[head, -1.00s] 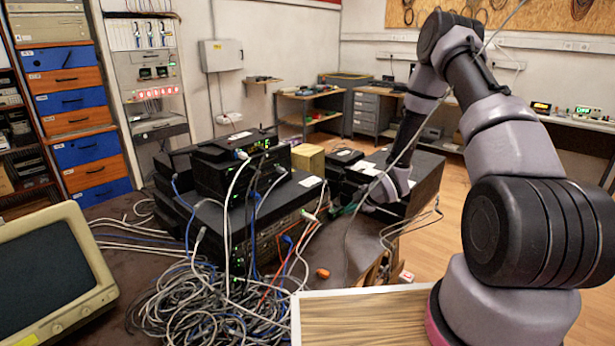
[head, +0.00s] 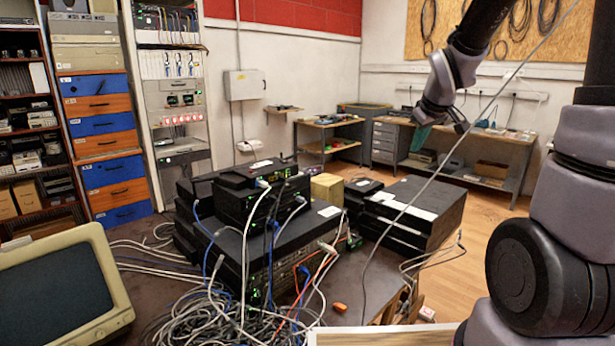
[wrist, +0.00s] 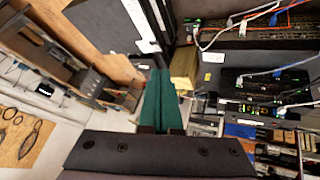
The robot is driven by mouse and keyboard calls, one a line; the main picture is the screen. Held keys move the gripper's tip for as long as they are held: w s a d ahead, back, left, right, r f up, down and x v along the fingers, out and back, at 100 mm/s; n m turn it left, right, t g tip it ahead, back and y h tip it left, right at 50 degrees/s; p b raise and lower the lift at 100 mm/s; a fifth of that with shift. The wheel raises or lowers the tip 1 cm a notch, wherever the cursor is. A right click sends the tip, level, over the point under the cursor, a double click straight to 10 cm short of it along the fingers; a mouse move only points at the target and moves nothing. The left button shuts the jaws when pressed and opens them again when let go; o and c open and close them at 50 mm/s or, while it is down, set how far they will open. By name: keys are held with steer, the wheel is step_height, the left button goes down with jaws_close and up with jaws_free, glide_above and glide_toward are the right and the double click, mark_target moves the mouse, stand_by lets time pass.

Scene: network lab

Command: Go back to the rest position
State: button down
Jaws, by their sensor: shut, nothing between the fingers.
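My gripper (head: 422,138) is in the upper right of the head view, raised in the air above and behind the dark boxes on the table. Its green fingers point down. In the wrist view the two green fingers (wrist: 160,100) lie together, shut, with nothing between them. My arm runs up along the right side of the head view and out of the top of the picture.
Stacked black network boxes (head: 425,205) and a lit switch (head: 250,190) stand on the dark table (head: 360,275). Tangled cables (head: 225,312) lie in front. An old monitor (head: 62,292) is at left. A thin grey cable crosses in front of my arm. Wooden floor is open at right.

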steer(key=s+a+r+m+y, duration=0.1)
steer(key=s+r+m, duration=0.3)
steer(key=s, duration=0.7)
steer(key=s+a+r+m+y, duration=0.1)
steer(key=s+a+r+m, duration=0.2)
steer(key=s, duration=0.8)
step_height(320, 180, up, 4)
steer(key=shift+s+f+m, duration=0.2)
steer(key=shift+s+m, duration=0.15)
steer(key=shift+m, duration=0.65)
steer(key=shift+d, duration=0.1)
